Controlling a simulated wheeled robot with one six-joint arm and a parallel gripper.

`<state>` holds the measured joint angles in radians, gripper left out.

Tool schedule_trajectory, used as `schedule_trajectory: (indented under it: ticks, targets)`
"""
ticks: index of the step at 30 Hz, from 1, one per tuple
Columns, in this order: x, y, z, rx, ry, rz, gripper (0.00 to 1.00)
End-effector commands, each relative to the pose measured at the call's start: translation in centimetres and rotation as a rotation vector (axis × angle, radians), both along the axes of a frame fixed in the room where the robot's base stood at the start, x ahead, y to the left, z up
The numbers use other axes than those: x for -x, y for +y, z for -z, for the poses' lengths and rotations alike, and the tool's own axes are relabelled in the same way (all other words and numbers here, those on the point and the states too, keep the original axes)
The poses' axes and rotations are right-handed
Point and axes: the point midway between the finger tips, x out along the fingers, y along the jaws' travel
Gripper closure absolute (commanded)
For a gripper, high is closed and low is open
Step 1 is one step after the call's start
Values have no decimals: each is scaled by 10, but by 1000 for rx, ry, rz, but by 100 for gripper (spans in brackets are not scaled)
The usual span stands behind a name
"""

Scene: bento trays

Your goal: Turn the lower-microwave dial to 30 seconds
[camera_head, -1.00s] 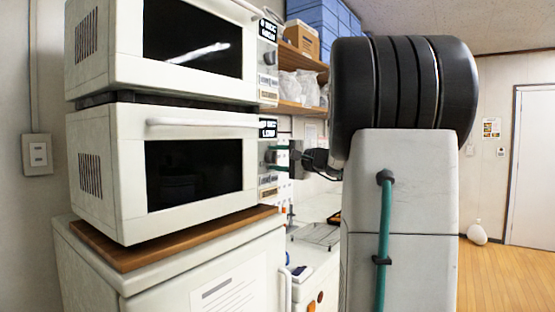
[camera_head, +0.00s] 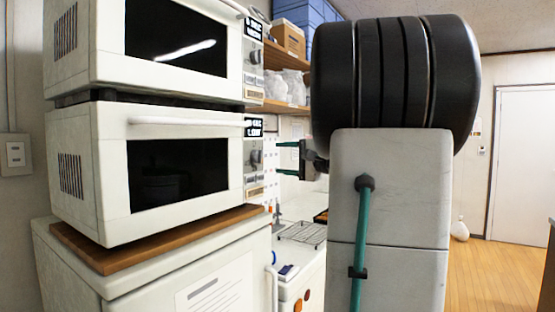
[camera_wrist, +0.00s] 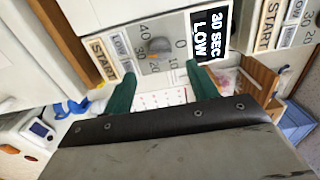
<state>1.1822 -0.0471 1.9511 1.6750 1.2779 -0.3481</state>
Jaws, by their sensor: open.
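The lower microwave (camera_head: 85,150) is white with a dark window and sits under a second microwave. Its grey round dial (camera_head: 254,157) is on the right-hand control panel. In the wrist view the dial (camera_wrist: 160,48) is small, with numbers around it; its exact pointer position is too small to tell. A black "30 SEC LOW" label (camera_wrist: 210,38) is beside it. My gripper (camera_head: 281,158) has green fingers, spread apart and empty, just right of the panel. In the wrist view my gripper (camera_wrist: 160,72) has one finger either side of the dial's line, apart from it.
The upper microwave (camera_head: 70,45) has its own panel just above. A wooden board (camera_head: 150,240) and white cabinet (camera_head: 80,275) support the stack. A wire rack (camera_head: 302,233) is on the counter behind. Shelves with a cardboard box (camera_head: 289,38) are at the back.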

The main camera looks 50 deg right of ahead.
Motion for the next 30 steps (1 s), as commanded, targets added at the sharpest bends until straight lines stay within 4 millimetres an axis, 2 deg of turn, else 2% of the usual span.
schedule_trajectory:
  ticks: [7,12,16,27,30]
  targets:
    - [0,0,0,-2,0,0,42]
    - [-3,2,0,-112,9,-2,42]
    - [-9,3,0,-125,10,-4,42]
    - [-64,6,0,-124,10,-2,42]
    - [-74,7,0,-123,10,-2,42]
